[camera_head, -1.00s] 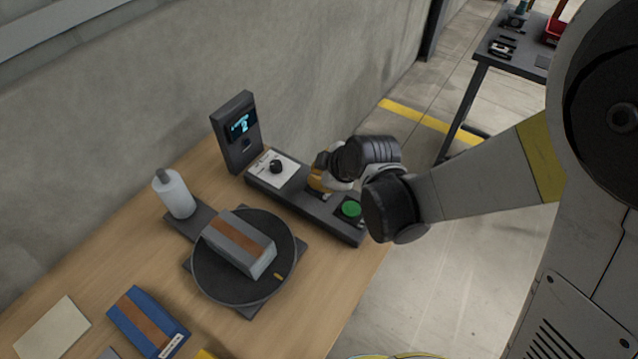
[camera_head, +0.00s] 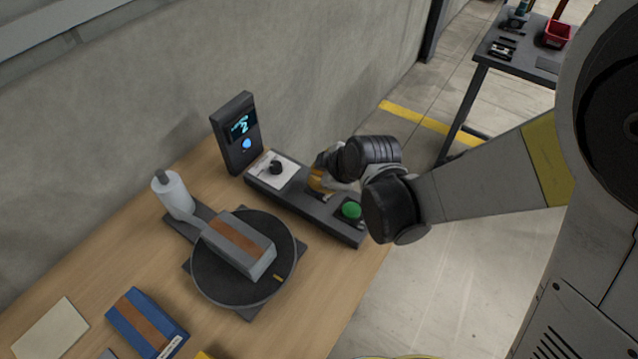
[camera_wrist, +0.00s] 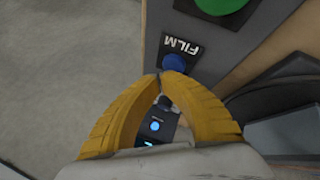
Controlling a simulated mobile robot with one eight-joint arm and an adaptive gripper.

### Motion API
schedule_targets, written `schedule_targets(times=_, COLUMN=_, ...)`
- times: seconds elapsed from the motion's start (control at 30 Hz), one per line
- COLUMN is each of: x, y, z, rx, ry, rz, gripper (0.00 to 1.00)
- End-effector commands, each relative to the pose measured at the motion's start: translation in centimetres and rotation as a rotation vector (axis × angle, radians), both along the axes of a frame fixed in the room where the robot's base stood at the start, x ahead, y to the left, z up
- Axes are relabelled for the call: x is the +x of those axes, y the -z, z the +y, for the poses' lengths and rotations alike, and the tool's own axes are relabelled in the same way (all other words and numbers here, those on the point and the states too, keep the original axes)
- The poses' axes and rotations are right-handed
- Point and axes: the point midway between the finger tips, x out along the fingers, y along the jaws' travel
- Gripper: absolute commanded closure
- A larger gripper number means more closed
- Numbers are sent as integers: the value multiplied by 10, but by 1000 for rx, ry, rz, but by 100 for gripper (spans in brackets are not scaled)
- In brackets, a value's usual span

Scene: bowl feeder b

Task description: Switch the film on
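The FILM button (camera_wrist: 174,63) is a blue round button on a dark plate with a white FILM label, on the grey control bar (camera_head: 318,217). My gripper (camera_wrist: 162,76) has yellow fingers with tips together, right at the button's edge in the wrist view; I cannot tell whether they touch it. In the head view my gripper (camera_head: 317,186) is over the middle of the bar and hides the button. The dark display post (camera_head: 228,148) shows a cyan 2 and a lit blue lamp (camera_head: 246,144). The lamp also shows between my fingers in the wrist view (camera_wrist: 155,126).
On the bar are a black knob (camera_head: 276,167) on a white plate and a green button (camera_head: 351,210). A grey box (camera_head: 238,245) with a brown band lies on the round turntable (camera_head: 222,291). A white film roll (camera_head: 174,196) stands behind it. A blue box (camera_head: 135,316) lies in front.

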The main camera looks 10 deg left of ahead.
Motion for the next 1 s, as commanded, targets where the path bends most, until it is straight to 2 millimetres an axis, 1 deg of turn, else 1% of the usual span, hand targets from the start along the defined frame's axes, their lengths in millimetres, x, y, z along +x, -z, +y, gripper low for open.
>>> schedule_targets(times=0.17, x=0, y=0, z=0, rx=0, ry=0, rz=0, gripper=100)
schedule_targets(times=0.27, x=0, y=-3, z=0, rx=0, ry=0, rz=0, gripper=100)
schedule_targets(times=0.37, x=0, y=-12, z=0, rx=0, ry=0, rz=0, gripper=100)
schedule_targets(times=0.7, x=0, y=-51, z=0, rx=0, ry=0, rz=0, gripper=100)
schedule_targets(times=0.8, x=0, y=-59, z=0, rx=0, ry=0, rz=0, gripper=100)
schedule_targets(times=1.0, x=0, y=-60, z=0, rx=0, ry=0, rz=0, gripper=100)
